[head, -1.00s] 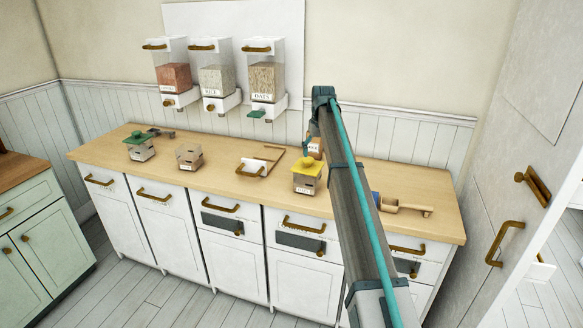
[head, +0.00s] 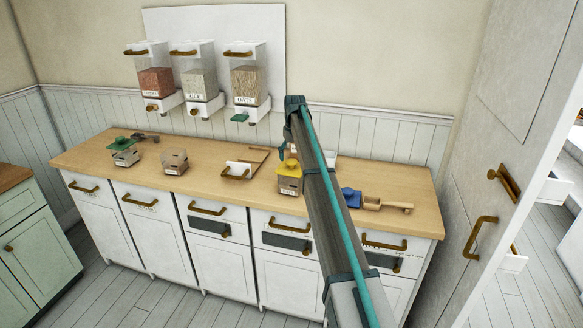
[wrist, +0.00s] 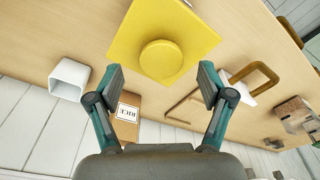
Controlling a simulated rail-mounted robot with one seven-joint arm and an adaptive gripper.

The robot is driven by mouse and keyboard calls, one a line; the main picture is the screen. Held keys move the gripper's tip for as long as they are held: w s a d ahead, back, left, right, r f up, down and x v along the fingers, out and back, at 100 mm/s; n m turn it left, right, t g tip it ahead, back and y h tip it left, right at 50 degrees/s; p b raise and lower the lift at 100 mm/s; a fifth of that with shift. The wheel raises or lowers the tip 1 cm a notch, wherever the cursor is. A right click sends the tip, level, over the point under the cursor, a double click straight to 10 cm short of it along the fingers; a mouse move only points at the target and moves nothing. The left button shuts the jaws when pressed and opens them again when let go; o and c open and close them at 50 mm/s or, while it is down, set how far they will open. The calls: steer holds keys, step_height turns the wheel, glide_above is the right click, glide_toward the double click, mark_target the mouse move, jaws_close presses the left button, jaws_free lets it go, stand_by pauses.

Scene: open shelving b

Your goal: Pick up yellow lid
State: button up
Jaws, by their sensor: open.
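The yellow lid (head: 289,170) sits on a small labelled box (head: 289,186) on the wooden counter, left of my arm. In the wrist view the lid (wrist: 185,32) is a flat yellow plate with a round raised knob (wrist: 161,59). My gripper (wrist: 161,72) is open and empty, with its two fingers apart on either side of the knob's near side. In the head view my gripper (head: 284,150) is small, just above and behind the lid. Whether the fingers touch the lid cannot be told.
A white square container (wrist: 70,79) and a brown labelled box (wrist: 127,107) lie close by in the wrist view. A blue object (head: 351,197) and wooden scoop (head: 387,205) lie right.

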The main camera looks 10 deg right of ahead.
mark_target(292, 161)
steer(key=shift+w+a+f+p, duration=0.15)
steer(key=shift+f+p, duration=0.5)
steer(key=shift+f, duration=1.15)
steer(key=c, duration=1.3)
